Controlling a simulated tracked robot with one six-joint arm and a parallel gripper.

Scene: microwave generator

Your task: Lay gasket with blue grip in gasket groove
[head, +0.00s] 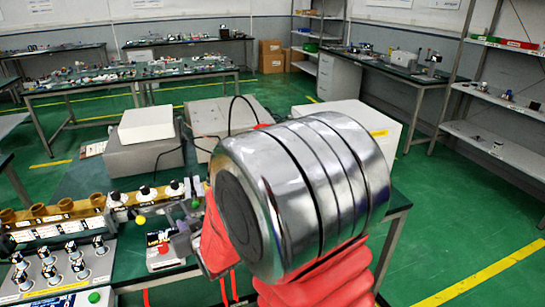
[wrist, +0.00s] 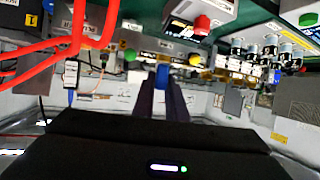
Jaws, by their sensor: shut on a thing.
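In the wrist view, my gripper (wrist: 163,92) has its two dark fingers close together, shut on a small blue grip (wrist: 164,75) at their tips. The rest of the gasket cannot be made out beyond the fingers. The gasket groove cannot be identified in either view. In the head view, my silver and red arm fills the middle and hides most of the area around the gripper.
A bench device with a red button (head: 163,248) stands left of my arm; the button also shows in the wrist view (wrist: 201,24). A panel with several black-and-silver knobs (head: 75,262) and a row of brown cups (head: 40,210) are further left. A white box (head: 146,124) stands behind.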

